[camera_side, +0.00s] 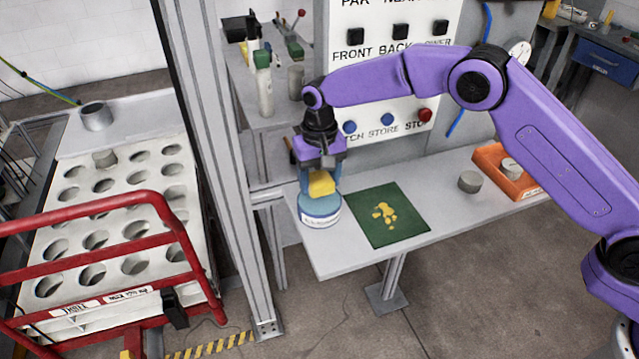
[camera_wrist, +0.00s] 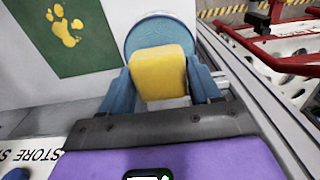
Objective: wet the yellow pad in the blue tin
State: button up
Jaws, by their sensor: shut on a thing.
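My gripper (camera_side: 320,183) is shut on the yellow pad (camera_side: 321,184). In the wrist view the pad (camera_wrist: 160,74) sits between the two blue fingers of my gripper (camera_wrist: 160,80). The blue tin (camera_side: 320,213) stands on the table near its left end, and the pad is right above or at its top in the side view. In the wrist view the tin (camera_wrist: 160,30) shows behind the pad, its round blue top partly hidden. I cannot tell whether the pad touches the tin.
A green mat (camera_side: 372,231) with a yellow blot lies right of the tin. An orange tray (camera_side: 524,188) and a grey puck (camera_side: 470,181) sit farther right. A grey post (camera_side: 228,150) and a red rail (camera_side: 95,205) stand left. The table (camera_side: 440,215) is clear between mat and puck.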

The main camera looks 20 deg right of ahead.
aim_at(325, 177)
jog(key=shift+r, duration=1.85)
jog(key=shift+d+r+m, duration=0.1)
jog(key=shift+d+m, duration=0.45)
jog(key=shift+m, duration=0.05)
jog(key=s+d+r, duration=0.1)
jog(key=s+d, duration=0.3)
jog(key=d, duration=0.9)
jog(key=s+d+r, duration=0.1)
jog(key=s+d, duration=0.3)
jog(key=d, duration=0.9)
jog(key=s+d+r+n, duration=0.1)
jog(key=s+d, duration=0.4)
jog(key=d, duration=0.8)
jog(key=shift+r, duration=0.15)
